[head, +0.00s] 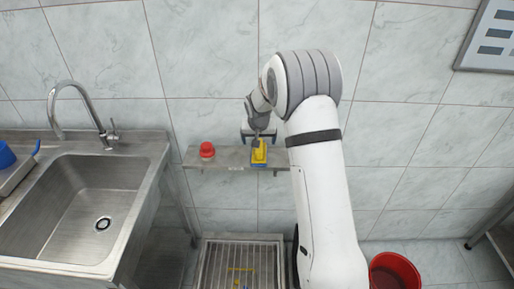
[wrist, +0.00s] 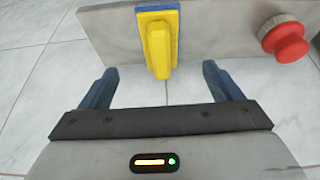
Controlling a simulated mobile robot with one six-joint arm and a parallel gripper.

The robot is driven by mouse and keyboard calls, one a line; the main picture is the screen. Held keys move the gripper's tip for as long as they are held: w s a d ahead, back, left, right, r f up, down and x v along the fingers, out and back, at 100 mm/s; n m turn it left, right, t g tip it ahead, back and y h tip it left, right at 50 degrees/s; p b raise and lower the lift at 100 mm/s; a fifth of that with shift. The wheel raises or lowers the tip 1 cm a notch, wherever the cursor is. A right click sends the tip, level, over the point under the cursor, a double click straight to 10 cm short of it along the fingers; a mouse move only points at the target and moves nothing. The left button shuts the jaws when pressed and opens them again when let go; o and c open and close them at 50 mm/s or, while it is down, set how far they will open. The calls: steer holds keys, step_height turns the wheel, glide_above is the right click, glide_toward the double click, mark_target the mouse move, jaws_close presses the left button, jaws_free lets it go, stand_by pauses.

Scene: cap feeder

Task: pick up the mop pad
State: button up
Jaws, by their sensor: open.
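The mop pad, a yellow block on a blue backing (head: 259,156), sits on a narrow grey wall shelf (head: 225,157) near its right part. In the wrist view the mop pad (wrist: 158,40) is at top centre, its yellow end projecting past the shelf edge toward my gripper. My gripper (head: 259,133) is directly at the mop pad in the head view. In the wrist view its two dark blue fingers (wrist: 160,72) are spread apart, one on each side of the yellow end, with gaps on both sides. The fingers are open and hold nothing.
A red knob-like piece (head: 207,150) is on the shelf left of the mop pad; it also shows at right in the wrist view (wrist: 284,40). A steel sink (head: 75,205) stands left. A floor grate (head: 215,262) lies below. A red bucket (head: 393,272) stands lower right.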

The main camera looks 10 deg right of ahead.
mark_target(257, 150)
steer(key=w+f, duration=0.2)
steer(key=f, duration=0.1)
steer(key=shift+w+a+p, duration=0.15)
steer(key=shift+w+p, duration=0.1)
steer(key=shift+p, duration=0.05)
steer(key=shift+x, duration=0.75)
steer(key=p+x, duration=0.2)
steer(key=x, duration=0.1)
steer(key=d+p+x, duration=0.1)
steer(key=x, duration=0.1)
steer(key=shift+w, duration=0.35)
steer(key=shift+w+f, duration=0.1)
steer(key=shift+f, duration=0.2)
steer(key=shift+f+b, duration=0.25)
steer(key=shift+b, duration=0.35)
steer(key=shift+c, duration=0.5)
steer(key=c, duration=1.1)
